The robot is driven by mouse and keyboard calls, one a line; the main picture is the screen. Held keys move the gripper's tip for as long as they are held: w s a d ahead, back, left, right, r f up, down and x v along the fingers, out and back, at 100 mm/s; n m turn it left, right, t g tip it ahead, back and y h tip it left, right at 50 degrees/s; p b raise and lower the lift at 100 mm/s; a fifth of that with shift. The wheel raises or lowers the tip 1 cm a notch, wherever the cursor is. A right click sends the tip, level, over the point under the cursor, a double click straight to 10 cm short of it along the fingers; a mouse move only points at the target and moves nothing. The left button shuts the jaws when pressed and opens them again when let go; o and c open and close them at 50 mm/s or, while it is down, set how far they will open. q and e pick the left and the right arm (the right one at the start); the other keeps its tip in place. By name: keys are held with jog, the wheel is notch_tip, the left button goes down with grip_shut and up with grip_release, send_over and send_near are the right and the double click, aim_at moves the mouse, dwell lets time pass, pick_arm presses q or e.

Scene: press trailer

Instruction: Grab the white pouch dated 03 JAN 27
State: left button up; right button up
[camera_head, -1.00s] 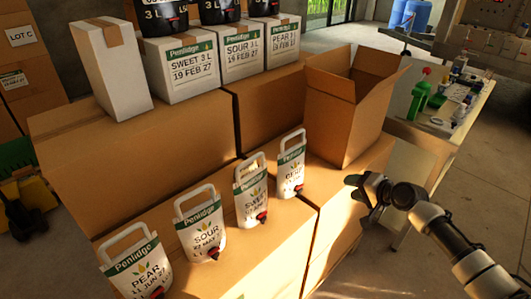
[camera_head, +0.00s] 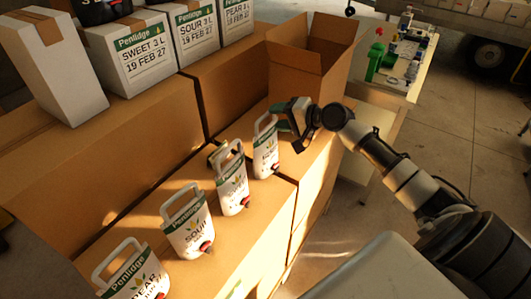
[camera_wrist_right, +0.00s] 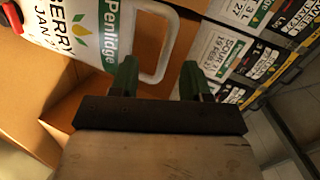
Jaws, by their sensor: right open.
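The white pouch with a green Penlidge band (camera_head: 265,155) stands at the right end of a row of pouches on the brown boxes. In the right wrist view this pouch (camera_wrist_right: 78,28) shows part of a label ending in BERRY and JAN; the full date is cut off. It has a white loop handle and a red tap. My right gripper (camera_head: 287,125) is just right of the pouch, near its handle. In the wrist view its green-tipped fingers (camera_wrist_right: 158,72) are apart and empty, with the handle just beyond them. My left gripper is out of view.
Other white pouches stand to the left: one nearby (camera_head: 232,187), SOUR (camera_head: 187,228) and PEAR (camera_head: 136,277). An open carton (camera_head: 300,72) stands behind my gripper. White boxes (camera_head: 140,60) stand on the higher cartons. A cluttered table (camera_head: 385,95) is at the back right.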

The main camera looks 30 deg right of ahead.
aim_at(266, 114)
jog(key=w+a+p, duration=0.1)
jog(key=w+a, duration=0.1)
jog(key=w, duration=0.1)
jog(key=shift+f+p, duration=0.15)
jog(key=shift+p, duration=0.2)
jog(key=shift+w+a+f, duration=0.25)
jog(key=shift+w+f, duration=0.05)
jog(key=shift+w, duration=0.1)
jog(key=shift+s+d, duration=0.1)
jog(key=shift+c, duration=1.1)
grip_shut()
